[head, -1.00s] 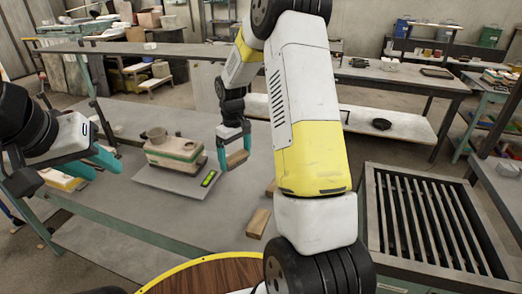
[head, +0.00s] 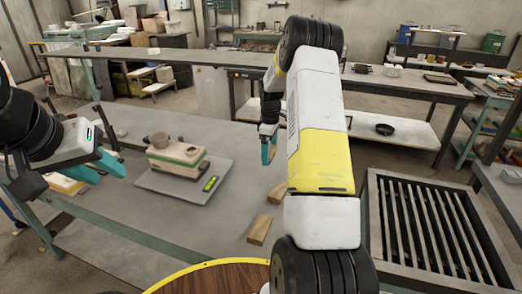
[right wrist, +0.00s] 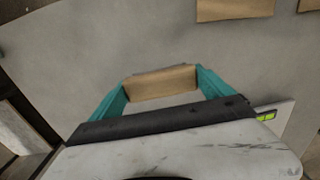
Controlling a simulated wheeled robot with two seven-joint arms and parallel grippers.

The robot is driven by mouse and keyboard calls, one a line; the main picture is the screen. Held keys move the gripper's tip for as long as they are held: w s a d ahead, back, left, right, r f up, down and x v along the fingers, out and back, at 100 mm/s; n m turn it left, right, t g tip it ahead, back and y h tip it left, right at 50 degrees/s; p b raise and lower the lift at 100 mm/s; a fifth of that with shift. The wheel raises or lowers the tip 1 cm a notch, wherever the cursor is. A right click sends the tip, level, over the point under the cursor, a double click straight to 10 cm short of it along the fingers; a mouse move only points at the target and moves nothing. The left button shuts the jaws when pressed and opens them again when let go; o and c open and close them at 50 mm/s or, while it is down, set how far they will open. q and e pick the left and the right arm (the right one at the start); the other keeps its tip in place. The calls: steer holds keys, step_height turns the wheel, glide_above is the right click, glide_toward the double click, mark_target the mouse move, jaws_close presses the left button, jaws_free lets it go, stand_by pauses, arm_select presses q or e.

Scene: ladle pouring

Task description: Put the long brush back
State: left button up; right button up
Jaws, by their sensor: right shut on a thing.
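My right gripper (head: 270,158) is shut on a tan wooden block-like piece (right wrist: 160,82), which spans between its teal fingers in the right wrist view. The piece is above the grey table (head: 215,225); bristles cannot be made out, so I cannot tell whether it is the long brush. In the head view my right arm partly hides this gripper. Two similar wooden pieces lie on the table, one nearer (head: 259,230) and one farther (head: 277,194). My left gripper (head: 106,174) is open and empty over the table's left side.
A two-part mould (head: 178,160) with a round cup on top sits on a grey plate (head: 155,185), beside a green level (head: 210,184). A slatted metal grate (head: 368,225) stands at the right. A round wooden top (head: 215,278) with a yellow rim is at the front.

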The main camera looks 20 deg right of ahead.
steer(key=shift+w+d+f, duration=0.1)
steer(key=shift+d, duration=0.9)
steer(key=shift+d+f, duration=0.15)
steer(key=shift+f, duration=0.75)
steer(key=shift+d+f, duration=0.1)
steer(key=shift+f, duration=0.75)
steer(key=o, duration=1)
steer(key=shift+f, duration=0.15)
steer(key=shift+o, duration=0.2)
step_height(320, 180, up, 12)
step_height(320, 180, up, 9)
steer(key=m+t, duration=0.1)
steer(key=m, duration=0.1)
glide_above(275, 165)
steer(key=s+a, duration=0.4)
steer(key=a, duration=0.1)
steer(key=s+a+r+m+t, duration=0.25)
steer(key=s+a+r, duration=0.35)
steer(key=s+r, duration=0.4)
steer(key=s+a+m+t+y, duration=0.1)
steer(key=s+a+m, duration=0.1)
steer(key=s, duration=0.8)
steer(key=s+a+f+m+t+y, duration=0.1)
steer(key=s+a+m, duration=0.2)
steer(key=s, duration=0.6)
steer(key=shift+s+a+f+t, duration=0.2)
steer(key=shift+s+a+t, duration=0.15)
steer(key=shift+a, duration=0.65)
